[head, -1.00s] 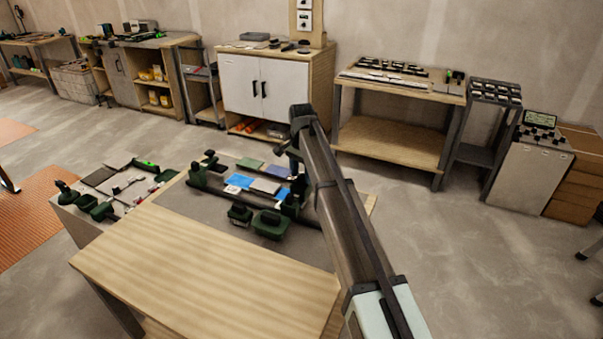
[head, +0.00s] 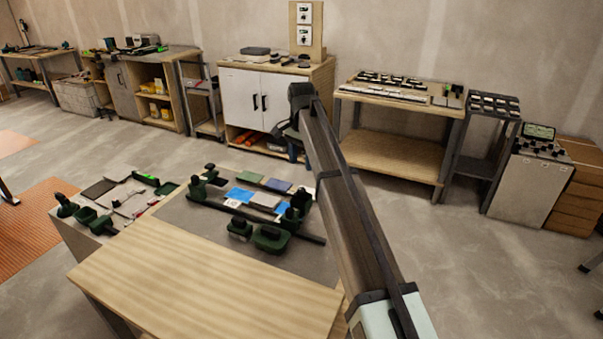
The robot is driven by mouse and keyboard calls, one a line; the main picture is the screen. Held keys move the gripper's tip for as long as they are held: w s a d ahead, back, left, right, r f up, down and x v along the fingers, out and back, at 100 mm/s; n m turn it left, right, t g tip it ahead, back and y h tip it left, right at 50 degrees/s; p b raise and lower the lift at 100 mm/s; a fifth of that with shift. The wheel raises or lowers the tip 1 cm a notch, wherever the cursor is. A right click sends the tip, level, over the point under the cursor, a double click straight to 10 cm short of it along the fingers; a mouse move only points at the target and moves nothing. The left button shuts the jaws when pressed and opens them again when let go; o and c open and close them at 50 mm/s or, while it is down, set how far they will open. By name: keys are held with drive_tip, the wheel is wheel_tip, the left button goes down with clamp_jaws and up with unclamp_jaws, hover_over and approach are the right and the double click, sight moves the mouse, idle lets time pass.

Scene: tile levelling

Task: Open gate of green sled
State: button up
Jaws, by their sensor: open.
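A dark green sled (head: 198,189) sits on the grey mat of the near table, with green end blocks and a long dark rail. Blue and grey tiles (head: 264,200) lie in a row along it. Its right end block (head: 299,203) stands upright near the tiles. I cannot tell which part is the gate or whether it is open. My gripper (head: 293,156) hangs above and beyond the sled's right end, apart from it; the jaws are open and small in view, with nothing visible in them.
Two dark green bins (head: 270,238) stand in front of the sled. The wooden table top (head: 205,285) is bare at the front. A side stand (head: 98,228) at left holds tiles and green parts. A white cabinet (head: 240,98) and benches line the back wall.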

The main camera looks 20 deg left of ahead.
drive_tip(key=shift+r, duration=1.65)
drive_tip(key=shift+w+d, duration=0.1)
